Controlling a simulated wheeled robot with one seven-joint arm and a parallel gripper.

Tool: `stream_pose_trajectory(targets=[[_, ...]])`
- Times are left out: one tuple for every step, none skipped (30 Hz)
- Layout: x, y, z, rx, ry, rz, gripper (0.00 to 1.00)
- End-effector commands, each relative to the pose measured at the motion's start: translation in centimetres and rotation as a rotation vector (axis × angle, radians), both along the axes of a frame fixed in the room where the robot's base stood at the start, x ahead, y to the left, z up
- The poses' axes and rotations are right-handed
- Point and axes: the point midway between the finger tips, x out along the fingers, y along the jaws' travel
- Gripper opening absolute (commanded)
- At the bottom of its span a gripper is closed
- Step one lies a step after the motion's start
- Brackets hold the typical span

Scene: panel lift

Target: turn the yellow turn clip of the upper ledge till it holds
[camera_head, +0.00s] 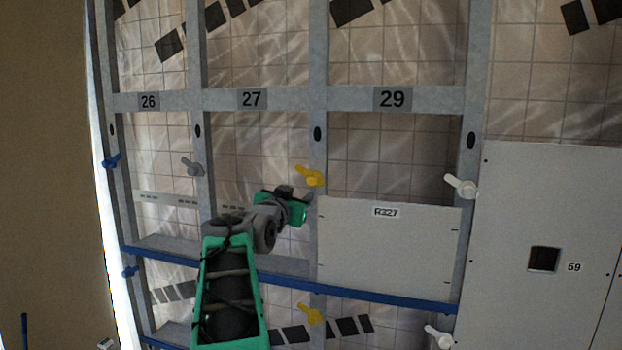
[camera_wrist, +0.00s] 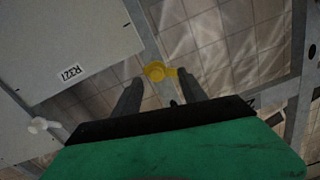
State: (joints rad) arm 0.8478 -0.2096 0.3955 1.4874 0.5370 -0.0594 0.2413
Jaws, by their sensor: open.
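The yellow turn clip (camera_head: 311,177) sits on the post between the bays marked 27 and 29, above the top left corner of the white panel labelled R327 (camera_head: 388,250). Its handle points left, away from the panel. The panel stands on the blue-edged upper ledge (camera_head: 285,281). My gripper (camera_head: 297,191) is just below the clip. In the wrist view, my gripper (camera_wrist: 160,90) is open, and the clip (camera_wrist: 155,71) lies just past the fingertips, between them in the picture. I cannot tell whether a finger touches it.
A second yellow clip (camera_head: 311,314) is on the same post below the ledge. A white clip (camera_head: 461,186) is on the post right of the panel, and a grey clip (camera_head: 191,167) is left of bay 27. A large panel marked 59 (camera_head: 550,205) fills the right side.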

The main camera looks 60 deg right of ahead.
Motion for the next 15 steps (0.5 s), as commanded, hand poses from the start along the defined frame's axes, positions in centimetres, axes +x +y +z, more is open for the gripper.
stream_pose_trajectory(targets=[[-0.9, -0.8, 0.7, -0.018, -0.008, -0.023, 0.49], [-1.2, -1.2, 0.9, -0.024, -0.011, -0.031, 0.49], [-1.3, -1.6, 1.1, -0.028, -0.012, -0.035, 0.49], [-1.3, -2.0, 1.2, -0.029, -0.013, -0.037, 0.49], [-1.2, -2.4, 1.2, -0.029, -0.012, -0.037, 0.49], [-1.1, -3.1, 1.2, -0.028, -0.012, -0.036, 0.49], [-1.0, -3.7, 1.3, -0.028, -0.012, -0.036, 0.49], [-1.0, -4.4, 1.3, -0.027, -0.012, -0.036, 0.49], [-0.8, -5.2, 1.3, -0.026, -0.012, -0.036, 0.49], [-0.7, -5.7, 1.3, -0.026, -0.012, -0.036, 0.49], [-0.7, -6.3, 1.3, -0.026, -0.012, -0.036, 0.49], [-0.5, -7.0, 1.2, -0.025, -0.012, -0.035, 0.49], [-0.4, -7.4, 1.3, -0.027, -0.013, -0.034, 0.49], [-0.3, -7.7, 1.2, -0.027, -0.012, -0.033, 0.49], [-0.3, -8.1, 1.2, -0.027, -0.013, -0.033, 0.49]])
